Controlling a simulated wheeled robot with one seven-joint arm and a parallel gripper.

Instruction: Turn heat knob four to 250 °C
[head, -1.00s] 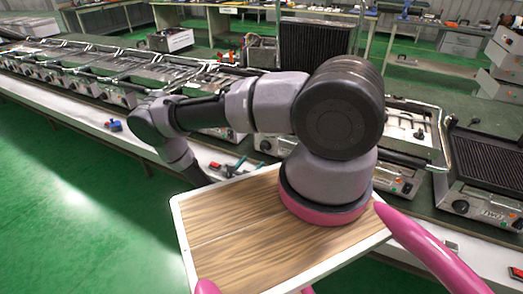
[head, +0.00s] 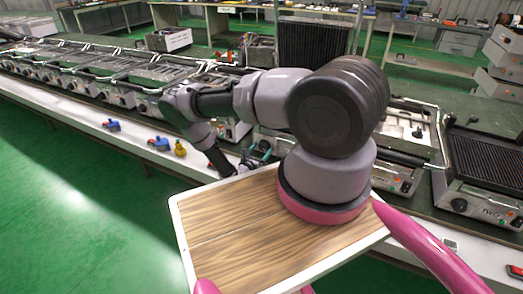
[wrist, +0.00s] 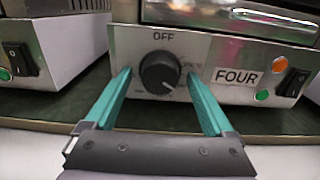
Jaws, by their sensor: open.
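The black round heat knob four (wrist: 160,72) is on the silver front panel of the unit labelled FOUR (wrist: 236,77), with OFF printed above it. The knob's pointer setting is too unclear to read. My gripper (wrist: 158,77) is open, its teal fingers on the left and right of the knob in the wrist view. I cannot tell whether they touch it. In the head view my gripper (head: 258,155) is at the front of the row of units, and my arm hides part of the panels there.
Beside the label are a black switch (wrist: 294,82), an orange light (wrist: 280,63) and a green light (wrist: 262,95). Another unit's switch (wrist: 19,59) is at the left. Blue clamps (head: 159,143) and a yellow object (head: 180,148) lie on the white bench edge (head: 85,115).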

